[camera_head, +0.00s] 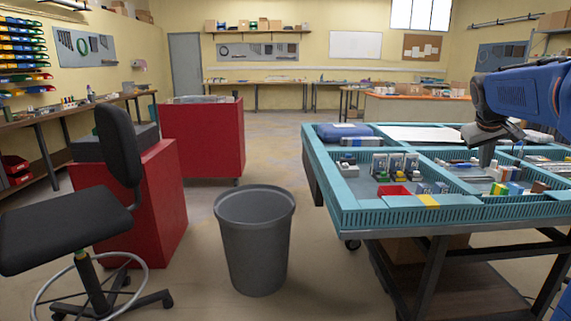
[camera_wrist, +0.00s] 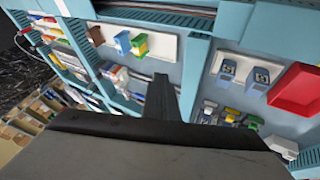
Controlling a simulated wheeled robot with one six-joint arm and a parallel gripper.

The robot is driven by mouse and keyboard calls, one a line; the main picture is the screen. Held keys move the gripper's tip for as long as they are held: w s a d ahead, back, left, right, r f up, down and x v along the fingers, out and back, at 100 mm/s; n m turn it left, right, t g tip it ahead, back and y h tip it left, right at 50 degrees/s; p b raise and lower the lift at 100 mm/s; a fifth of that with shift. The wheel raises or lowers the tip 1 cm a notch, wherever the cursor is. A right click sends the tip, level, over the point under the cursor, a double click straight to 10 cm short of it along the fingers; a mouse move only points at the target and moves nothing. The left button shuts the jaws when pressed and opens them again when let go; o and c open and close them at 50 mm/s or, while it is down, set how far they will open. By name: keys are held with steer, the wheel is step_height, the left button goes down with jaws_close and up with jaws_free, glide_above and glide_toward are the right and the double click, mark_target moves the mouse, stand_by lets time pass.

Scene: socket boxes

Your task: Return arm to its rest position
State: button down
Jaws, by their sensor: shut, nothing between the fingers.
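My blue arm reaches in from the right edge of the head view. My gripper (camera_head: 487,155) points down over the teal sectioned work table (camera_head: 400,213), above a compartment holding small parts. In the wrist view the dark fingers of my gripper (camera_wrist: 162,92) are together and hold nothing. Below and around them are teal dividers and compartments with parts. How far the fingertips are above the table is hard to tell.
A red bin (camera_head: 393,191) and socket boxes (camera_head: 395,162) stand left of my gripper; the red bin (camera_wrist: 297,88) also shows in the wrist view. A grey waste bin (camera_head: 255,240), red cabinets (camera_head: 204,138) and a black chair (camera_head: 62,225) stand left of the table.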

steer(key=shift+y, duration=0.8)
steer(key=s+a+f, duration=0.1)
steer(key=s+a, duration=0.1)
steer(key=a, duration=0.1)
steer(key=s+a+f, duration=0.1)
steer(key=s+a, duration=0.2)
steer(key=a, duration=0.1)
steer(key=s+a+f, duration=0.1)
steer(key=s+a, duration=0.2)
steer(key=a, duration=0.1)
steer(key=s+a+f+y, duration=0.1)
steer(key=s+a+f, duration=0.8)
steer(key=s, duration=0.4)
steer(key=s+a+f+y, duration=0.2)
steer(key=s+a+f, duration=0.7)
steer(key=s, duration=0.5)
steer(key=shift+a+f+n+y, duration=0.15)
steer(key=shift+f+n+y, duration=0.2)
steer(key=shift+f, duration=0.2)
